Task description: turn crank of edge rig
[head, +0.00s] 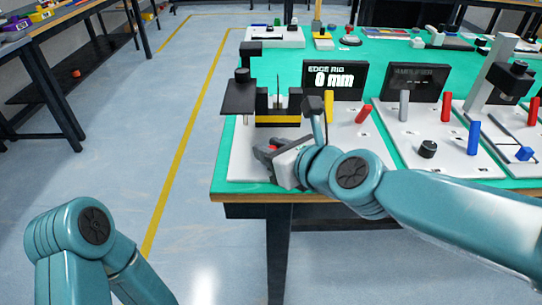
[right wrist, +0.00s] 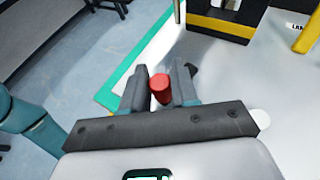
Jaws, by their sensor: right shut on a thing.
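The edge rig (head: 240,160) is a white plate at the near left corner of the green-topped table. It carries a black stand, a black-and-yellow block (head: 278,119), a yellow post and a red post. Its display (head: 335,78) reads "EDGE RIG 0 mm". My right gripper (head: 264,150) is low over the plate's front. In the right wrist view its jaws are shut on a red crank knob (right wrist: 160,88), which shows between the two dark fingers. The rest of the crank is mostly hidden. My left arm shows at lower left, but its gripper is out of view.
The floor left of the table is clear.

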